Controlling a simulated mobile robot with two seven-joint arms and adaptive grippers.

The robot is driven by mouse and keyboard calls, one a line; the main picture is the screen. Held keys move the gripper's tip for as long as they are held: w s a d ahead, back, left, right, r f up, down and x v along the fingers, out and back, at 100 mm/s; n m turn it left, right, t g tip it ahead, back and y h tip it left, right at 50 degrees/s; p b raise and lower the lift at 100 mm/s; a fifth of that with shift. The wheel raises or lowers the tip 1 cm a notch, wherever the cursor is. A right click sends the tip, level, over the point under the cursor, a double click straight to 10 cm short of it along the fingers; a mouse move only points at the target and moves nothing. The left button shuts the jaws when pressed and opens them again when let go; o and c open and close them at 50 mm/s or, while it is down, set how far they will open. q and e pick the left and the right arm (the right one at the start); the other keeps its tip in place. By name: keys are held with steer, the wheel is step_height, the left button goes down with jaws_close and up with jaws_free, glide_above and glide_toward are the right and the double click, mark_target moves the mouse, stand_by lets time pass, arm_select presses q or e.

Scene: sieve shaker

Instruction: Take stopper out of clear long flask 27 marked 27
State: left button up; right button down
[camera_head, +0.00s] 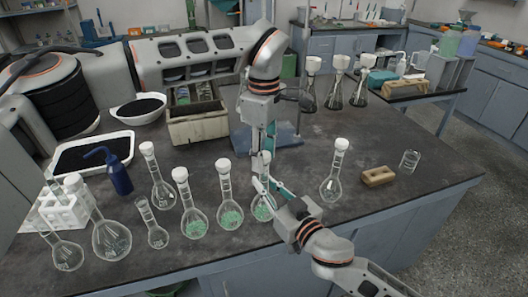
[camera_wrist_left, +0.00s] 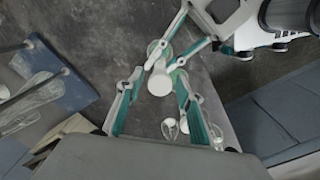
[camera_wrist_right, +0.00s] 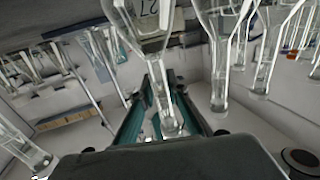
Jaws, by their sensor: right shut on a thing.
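Flask 27 (camera_head: 264,209) is a clear long-necked flask standing upright on the dark bench, with green bits low in its bulb. In the right wrist view its marked bulb (camera_wrist_right: 145,20) shows upside down. My right gripper (camera_head: 262,188) is shut on the flask's neck, its fingers (camera_wrist_right: 160,88) on either side. The white round stopper (camera_wrist_left: 160,84) sits at the flask's top. My left gripper (camera_head: 263,148) points straight down over it. Its fingers (camera_wrist_left: 158,78) are spread, one on each side of the stopper, with gaps showing. In the head view the grippers partly hide the neck and stopper.
Stoppered flasks (camera_head: 230,214) stand close to the left. Another flask (camera_head: 331,187), a tan block (camera_head: 378,176) and a beaker (camera_head: 409,161) stand to the right. A blue stand (camera_head: 283,137) and a drawer box (camera_head: 198,125) are behind. A blue bottle (camera_head: 116,173) is far left.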

arm_select(q)
jaws_close()
steer(key=n, duration=1.8)
steer(key=shift+r, duration=0.1)
steer(key=n, duration=0.3)
steer(key=shift+n, duration=0.4)
steer(key=n, duration=0.7)
